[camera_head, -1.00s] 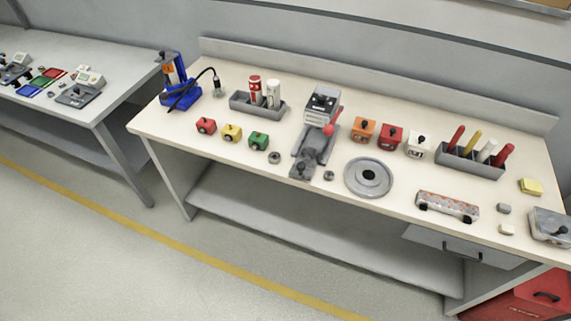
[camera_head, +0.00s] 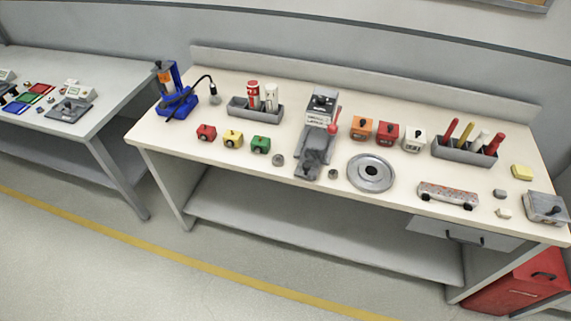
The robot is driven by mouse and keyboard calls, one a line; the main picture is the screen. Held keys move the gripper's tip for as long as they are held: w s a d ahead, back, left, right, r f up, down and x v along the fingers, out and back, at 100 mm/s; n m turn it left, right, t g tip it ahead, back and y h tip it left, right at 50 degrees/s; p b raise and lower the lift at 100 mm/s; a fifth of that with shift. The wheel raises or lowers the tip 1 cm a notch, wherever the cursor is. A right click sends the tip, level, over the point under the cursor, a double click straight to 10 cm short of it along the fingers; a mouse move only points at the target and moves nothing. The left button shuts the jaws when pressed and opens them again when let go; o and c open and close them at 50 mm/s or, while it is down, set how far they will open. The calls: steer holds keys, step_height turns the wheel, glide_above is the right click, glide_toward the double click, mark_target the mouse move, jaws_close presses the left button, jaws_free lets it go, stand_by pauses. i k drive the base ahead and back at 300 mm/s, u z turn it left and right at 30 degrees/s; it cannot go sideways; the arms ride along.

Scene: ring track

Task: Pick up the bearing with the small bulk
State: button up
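Two small grey round pieces that look like bearings lie near the front edge of the cream workbench top (camera_head: 225,172). The smaller bearing (camera_head: 333,174) is just right of the foot of a grey machine or fixture (camera_head: 314,150) and left of a large grey disc. The slightly larger bearing (camera_head: 278,160) is left of the fixture, beside a green block. Both lie flat and apart from other things. My gripper is not in view.
The large grey disc (camera_head: 371,172) lies right of the smaller bearing. Open floor (camera_head: 130,270) is in front; a red cabinet (camera_head: 520,285) stands lower right.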

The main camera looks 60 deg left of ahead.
mark_target(333, 174)
steer(key=z, duration=0.2)
steer(key=k, duration=0.15)
steer(key=u, duration=1.95)
steer(key=k, duration=0.65)
steer(key=u, duration=0.5)
steer(key=k, duration=0.65)
steer(key=u, duration=0.05)
steer(key=i, duration=0.8)
steer(key=z, duration=0.25)
